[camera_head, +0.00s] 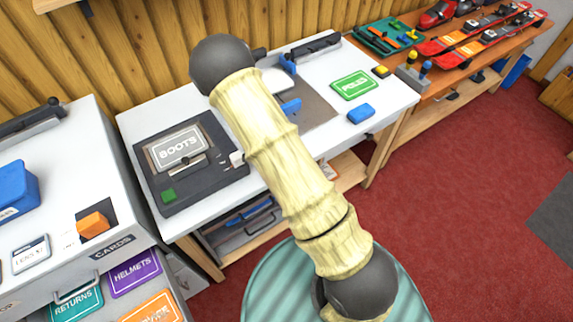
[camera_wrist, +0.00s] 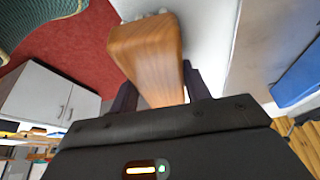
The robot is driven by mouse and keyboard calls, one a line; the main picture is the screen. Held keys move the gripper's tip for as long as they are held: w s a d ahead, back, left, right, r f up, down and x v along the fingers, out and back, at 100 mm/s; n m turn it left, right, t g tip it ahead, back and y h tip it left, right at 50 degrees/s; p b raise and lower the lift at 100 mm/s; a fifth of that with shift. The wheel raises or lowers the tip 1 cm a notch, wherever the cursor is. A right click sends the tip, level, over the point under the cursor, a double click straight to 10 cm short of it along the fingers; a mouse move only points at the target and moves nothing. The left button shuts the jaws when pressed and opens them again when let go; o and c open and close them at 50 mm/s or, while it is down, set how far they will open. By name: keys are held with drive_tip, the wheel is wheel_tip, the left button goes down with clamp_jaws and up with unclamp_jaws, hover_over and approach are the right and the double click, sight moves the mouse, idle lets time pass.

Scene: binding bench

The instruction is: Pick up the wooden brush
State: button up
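In the wrist view, the wooden brush (camera_wrist: 148,50) is a brown wood-grained block with small pale tufts at its far end. My gripper (camera_wrist: 158,88) has its two dark fingers on either side of the narrower near part of the wood, and they appear closed against it. A white surface shows behind the brush; I cannot tell whether the brush touches it. In the head view, my arm covers the middle of the bench, and neither my gripper nor the brush can be made out.
The white bench (camera_head: 395,98) holds a dark boot tray (camera_head: 205,195), a green sign (camera_head: 354,85) and a blue block (camera_head: 361,114). A second white counter (camera_head: 60,130) stands at left. Skis (camera_head: 480,35) lie on the wooden bench at right. Red carpet (camera_head: 450,190) is open at right.

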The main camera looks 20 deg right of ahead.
drive_tip(key=shift+c, duration=1)
drive_tip(key=shift+r, duration=0.1)
drive_tip(key=shift+r+p, duration=0.2)
drive_tip(key=shift+p, duration=0.3)
wheel_tip(320, 180, up, 10)
drive_tip(key=shift+f+b, duration=0.1)
drive_tip(key=shift+b, duration=0.7)
